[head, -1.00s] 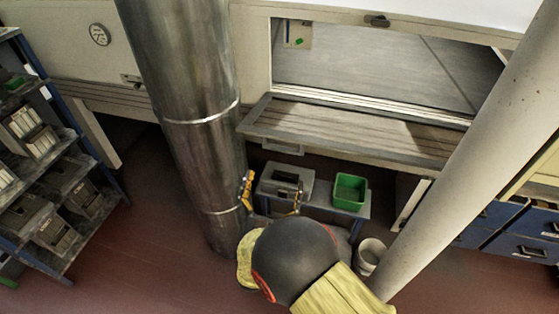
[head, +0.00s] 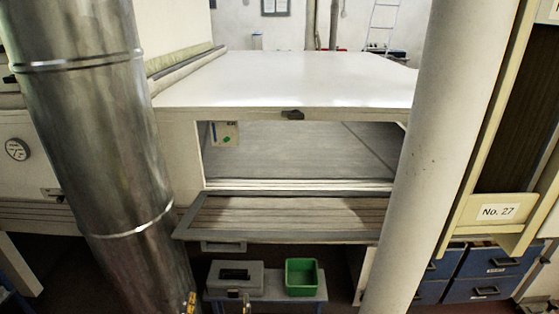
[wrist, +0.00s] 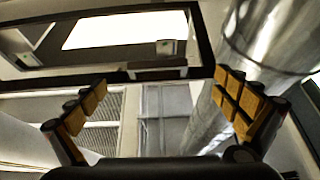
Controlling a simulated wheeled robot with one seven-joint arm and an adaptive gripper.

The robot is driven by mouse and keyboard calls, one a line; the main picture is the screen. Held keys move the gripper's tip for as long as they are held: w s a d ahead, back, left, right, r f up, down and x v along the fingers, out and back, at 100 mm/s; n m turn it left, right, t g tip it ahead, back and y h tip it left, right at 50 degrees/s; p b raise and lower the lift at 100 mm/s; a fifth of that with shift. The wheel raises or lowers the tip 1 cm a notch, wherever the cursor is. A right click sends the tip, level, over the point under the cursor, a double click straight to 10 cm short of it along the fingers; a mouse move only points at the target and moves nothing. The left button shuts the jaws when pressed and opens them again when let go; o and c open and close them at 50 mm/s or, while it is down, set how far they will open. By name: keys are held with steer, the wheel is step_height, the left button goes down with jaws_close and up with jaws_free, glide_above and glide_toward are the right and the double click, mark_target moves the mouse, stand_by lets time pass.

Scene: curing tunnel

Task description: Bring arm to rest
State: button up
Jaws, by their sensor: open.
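My gripper (wrist: 165,110) shows in the wrist view with its two padded fingers spread wide apart. It is open and nothing is between the fingers. In the head view only a small yellow tip of it (head: 191,301) shows at the bottom edge, beside the metal duct; the rest of the arm is out of that view. The wrist view looks past the fingers at a dark frame around a bright opening and at a shiny duct on the right.
A large metal duct (head: 95,140) stands left and a pale post (head: 440,150) right. Between them is the tunnel opening with a slatted shelf (head: 285,215). Below, a grey box (head: 235,278) and a green bin (head: 301,277) sit on a low bench. Blue drawers (head: 486,272) are at right.

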steer(key=a+f+n+g+y, duration=0.4)
steer(key=f+g, duration=0.4)
steer(key=f, duration=0.7)
steer(key=s+a+f+g, duration=0.3)
steer(key=s+f+g, duration=0.2)
steer(key=g, duration=0.2)
steer(key=s+d+r+m+g+h+p, duration=0.1)
steer(key=s+d+r, duration=0.3)
steer(key=d+r, duration=0.9)
steer(key=s+d+r+m+g+h+p, duration=0.1)
steer(key=s+d+r+m+h+p, duration=0.1)
steer(key=d+r, duration=1.1)
steer(key=s+d+r+m+h+p, duration=0.1)
steer(key=s+d+r+p, duration=0.3)
steer(key=d+r, duration=1)
steer(key=s+d+h, duration=0.1)
steer(key=s+d, duration=0.1)
steer(key=d, duration=0.3)
steer(key=shift+s+d+m+g+h, duration=0.15)
steer(key=shift+d+m+g+h, duration=0.15)
steer(key=shift+m+g, duration=0.1)
